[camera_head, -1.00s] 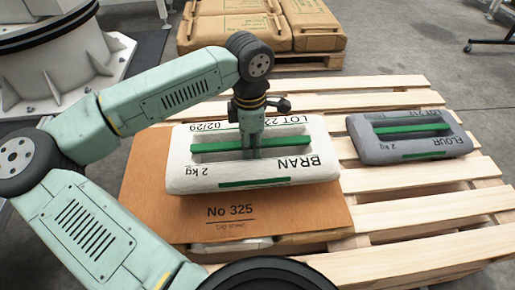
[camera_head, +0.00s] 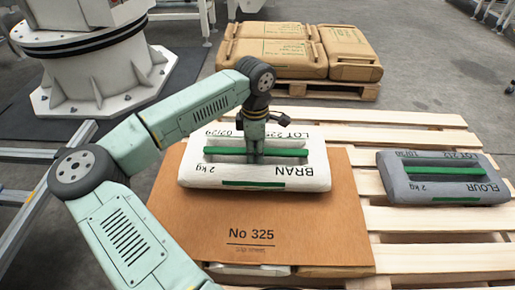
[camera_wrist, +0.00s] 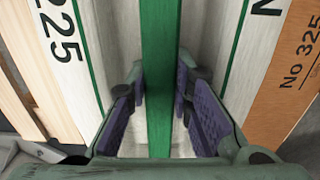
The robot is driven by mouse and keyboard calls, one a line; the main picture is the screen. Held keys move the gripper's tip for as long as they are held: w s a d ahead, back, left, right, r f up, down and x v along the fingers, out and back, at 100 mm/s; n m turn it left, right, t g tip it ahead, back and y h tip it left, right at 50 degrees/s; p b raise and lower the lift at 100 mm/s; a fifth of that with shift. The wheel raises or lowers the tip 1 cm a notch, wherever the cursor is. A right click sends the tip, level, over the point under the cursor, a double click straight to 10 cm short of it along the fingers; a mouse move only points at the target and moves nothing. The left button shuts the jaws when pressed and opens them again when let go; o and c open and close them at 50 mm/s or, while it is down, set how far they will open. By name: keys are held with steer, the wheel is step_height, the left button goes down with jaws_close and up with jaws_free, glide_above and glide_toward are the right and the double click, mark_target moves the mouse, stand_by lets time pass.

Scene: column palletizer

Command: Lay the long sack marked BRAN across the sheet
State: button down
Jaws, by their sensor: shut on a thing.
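The long white sack marked BRAN (camera_head: 310,178) lies across the brown sheet marked No 325 (camera_head: 300,225), towards its far side. It has green stripes and a green strap (camera_head: 290,152) along a recess in its top. My gripper (camera_head: 255,155) points down into the recess, shut on the strap. In the wrist view the green strap (camera_wrist: 158,60) runs between the two purple-padded fingers (camera_wrist: 160,115). Whether the sack's underside touches the sheet everywhere I cannot tell.
A grey sack marked FLOUR (camera_head: 440,178) lies on the wooden pallet (camera_head: 400,130) to the right. Brown sacks (camera_head: 280,50) are stacked on another pallet behind. A white round machine base (camera_head: 95,60) stands at the back left. Pallet slats between the sheet and FLOUR are bare.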

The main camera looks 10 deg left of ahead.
mark_target(255, 150)
steer(key=shift+f, duration=0.7)
steer(key=shift+f, duration=0.1)
steer(key=c, duration=1.4)
jaws_free()
steer(key=shift+f, duration=0.1)
steer(key=shift+c, duration=0.2)
step_height(255, 150, up, 12)
steer(key=shift+r, duration=0.1)
